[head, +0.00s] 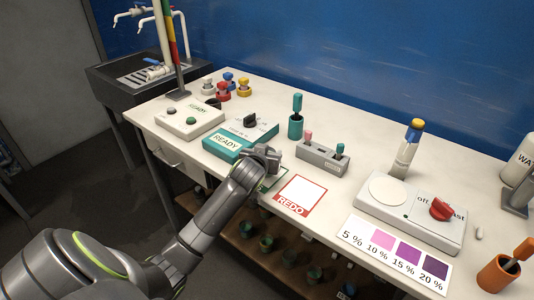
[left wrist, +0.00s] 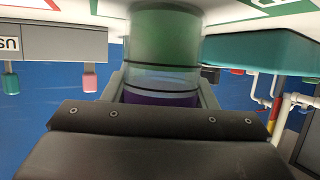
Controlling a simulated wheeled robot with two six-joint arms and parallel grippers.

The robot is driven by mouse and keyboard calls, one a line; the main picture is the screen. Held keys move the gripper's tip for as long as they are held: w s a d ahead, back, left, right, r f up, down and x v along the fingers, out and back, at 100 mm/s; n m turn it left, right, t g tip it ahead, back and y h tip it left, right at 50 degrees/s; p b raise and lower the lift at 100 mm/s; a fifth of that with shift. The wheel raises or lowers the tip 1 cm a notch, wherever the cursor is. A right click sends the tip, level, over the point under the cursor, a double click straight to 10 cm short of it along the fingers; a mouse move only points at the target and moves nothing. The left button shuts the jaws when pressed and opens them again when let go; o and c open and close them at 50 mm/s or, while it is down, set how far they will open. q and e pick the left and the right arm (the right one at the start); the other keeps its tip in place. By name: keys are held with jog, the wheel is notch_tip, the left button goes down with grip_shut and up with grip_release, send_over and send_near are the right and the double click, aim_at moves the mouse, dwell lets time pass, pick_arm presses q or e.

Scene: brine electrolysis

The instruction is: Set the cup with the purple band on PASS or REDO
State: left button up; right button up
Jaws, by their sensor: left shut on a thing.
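The cup with the purple band (left wrist: 165,45) is between the fingers of my left gripper (left wrist: 160,92). In the left wrist view the scene is upside down; the cup looks greenish and clear, with dark rings and the purple band close to the fingers. In the head view my left gripper (head: 264,156) hides the cup. It is over or beside the green-edged PASS card (head: 268,184), mostly covered by my arm. The red-edged REDO card (head: 299,192) lies bare just to the right. I cannot tell whether the cup touches the card. My right gripper is not in view.
A grey rack (head: 322,158) stands behind the REDO card. A stirrer with a red knob (head: 415,212) and a purple colour chart (head: 395,252) are to the right.

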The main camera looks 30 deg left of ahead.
pick_arm(q)
jog(key=o, duration=1.2)
jog(key=shift+f, duration=0.1)
jog(key=shift+s+r, duration=0.1)
jog(key=shift+r, duration=0.1)
jog(key=v, duration=1.2)
jog(key=shift+r, duration=0.1)
